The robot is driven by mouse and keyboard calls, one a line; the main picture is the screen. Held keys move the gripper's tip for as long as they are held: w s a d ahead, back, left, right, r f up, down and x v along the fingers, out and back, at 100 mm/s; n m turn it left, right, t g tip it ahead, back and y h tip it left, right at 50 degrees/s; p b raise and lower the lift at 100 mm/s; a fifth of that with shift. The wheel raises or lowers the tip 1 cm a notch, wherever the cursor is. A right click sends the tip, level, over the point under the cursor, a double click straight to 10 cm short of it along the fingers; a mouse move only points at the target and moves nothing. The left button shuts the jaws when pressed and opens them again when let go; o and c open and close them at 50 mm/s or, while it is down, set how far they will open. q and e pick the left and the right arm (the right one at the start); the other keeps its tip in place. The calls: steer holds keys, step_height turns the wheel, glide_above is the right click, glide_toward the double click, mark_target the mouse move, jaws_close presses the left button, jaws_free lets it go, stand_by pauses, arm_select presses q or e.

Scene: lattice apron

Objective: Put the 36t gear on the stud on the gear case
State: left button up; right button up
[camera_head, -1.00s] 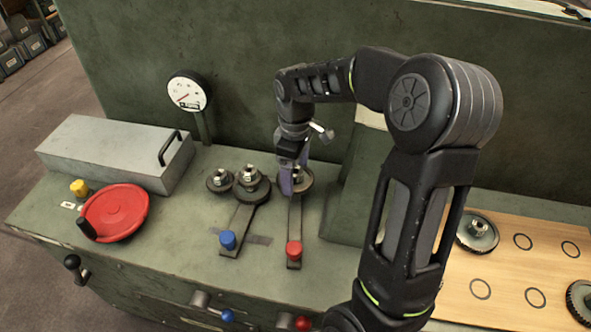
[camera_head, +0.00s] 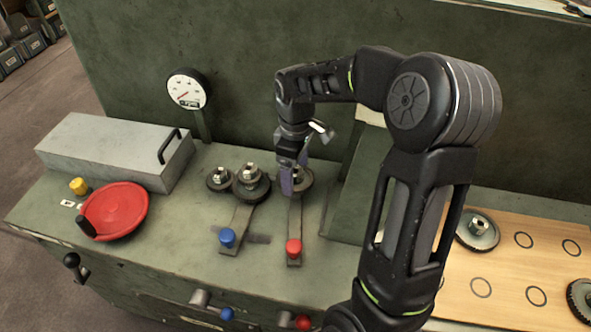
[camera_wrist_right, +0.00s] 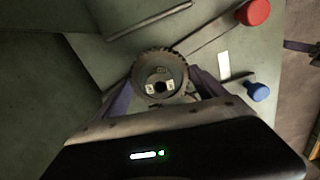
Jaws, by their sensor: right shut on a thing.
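A dark toothed gear (camera_wrist_right: 148,62), taken to be the 36t gear, sits between the purple fingers of my right gripper (camera_wrist_right: 160,90) in the right wrist view. Its middle has a dark round spot and pale patches. In the head view my right gripper (camera_head: 293,183) points down over the gear case top (camera_head: 185,240), shut on this gear (camera_head: 306,182), at the far end of the red-knobbed lever (camera_head: 294,225). The fingers partly cover the gear. The stud is hidden, so I cannot tell whether the gear is seated. My left gripper is not in view.
Several gears (camera_head: 253,189) stand just left, by the blue-knobbed lever (camera_head: 238,228). A red handwheel (camera_head: 118,208), grey box (camera_head: 110,150) and gauge (camera_head: 187,89) are farther left. A wooden board (camera_head: 500,265) with ring marks and gears is at right, behind my arm.

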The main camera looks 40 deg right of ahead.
steer(key=shift+f, duration=0.15)
stand_by(0.5)
steer(key=shift+f+b, duration=0.35)
steer(key=o, duration=1.8)
steer(key=shift+o, duration=1.1)
steer(key=shift+f, duration=0.1)
